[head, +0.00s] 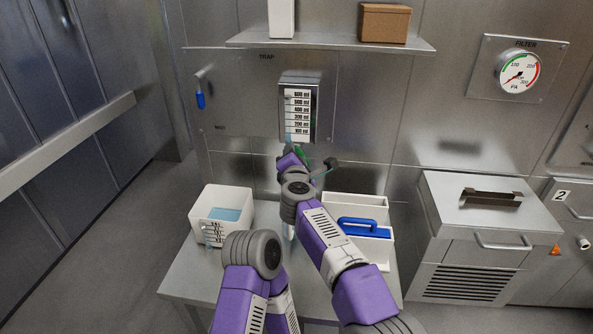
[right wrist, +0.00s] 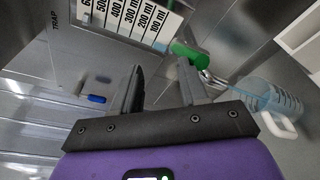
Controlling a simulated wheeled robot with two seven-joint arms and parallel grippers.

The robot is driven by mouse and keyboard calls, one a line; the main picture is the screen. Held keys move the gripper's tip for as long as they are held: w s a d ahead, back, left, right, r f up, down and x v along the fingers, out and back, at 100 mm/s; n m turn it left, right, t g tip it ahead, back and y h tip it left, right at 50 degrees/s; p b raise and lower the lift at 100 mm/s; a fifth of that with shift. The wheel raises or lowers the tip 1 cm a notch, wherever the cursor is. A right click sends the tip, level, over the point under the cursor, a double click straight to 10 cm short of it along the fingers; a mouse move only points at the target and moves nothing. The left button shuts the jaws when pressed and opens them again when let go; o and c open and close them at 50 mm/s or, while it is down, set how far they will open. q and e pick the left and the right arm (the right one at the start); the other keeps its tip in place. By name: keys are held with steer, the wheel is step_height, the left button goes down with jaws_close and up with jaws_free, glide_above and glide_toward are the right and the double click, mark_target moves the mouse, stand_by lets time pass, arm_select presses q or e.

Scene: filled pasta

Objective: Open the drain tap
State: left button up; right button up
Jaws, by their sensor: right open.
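The trap box (head: 299,107) with a millilitre scale is on the back wall; its scale panel (right wrist: 130,20) also shows in the right wrist view. The green tap handle (right wrist: 188,53) sits below the box, with a metal fitting beside it. My right gripper (right wrist: 160,68) is open and empty, its fingers apart, with the handle just past one fingertip and not between the fingers. A clear bluish jug (right wrist: 262,95) with a pale handle is below the tap. In the head view my right arm hides most of the tap. My left gripper cannot be seen.
On the steel table (head: 180,277) are a white bin (head: 235,198) at left and a white caddy (head: 372,202) with a blue handle at right. A blue-handled item (head: 200,100) hangs on the wall. A shelf (head: 330,43) is above the trap box.

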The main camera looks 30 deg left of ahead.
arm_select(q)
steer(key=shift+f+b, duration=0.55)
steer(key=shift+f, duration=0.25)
arm_select(e)
steer(key=shift+f+v, duration=0.2)
steer(key=shift+v, duration=1.55)
steer(key=shift+w+d, duration=0.1)
steer(key=shift+d, duration=0.05)
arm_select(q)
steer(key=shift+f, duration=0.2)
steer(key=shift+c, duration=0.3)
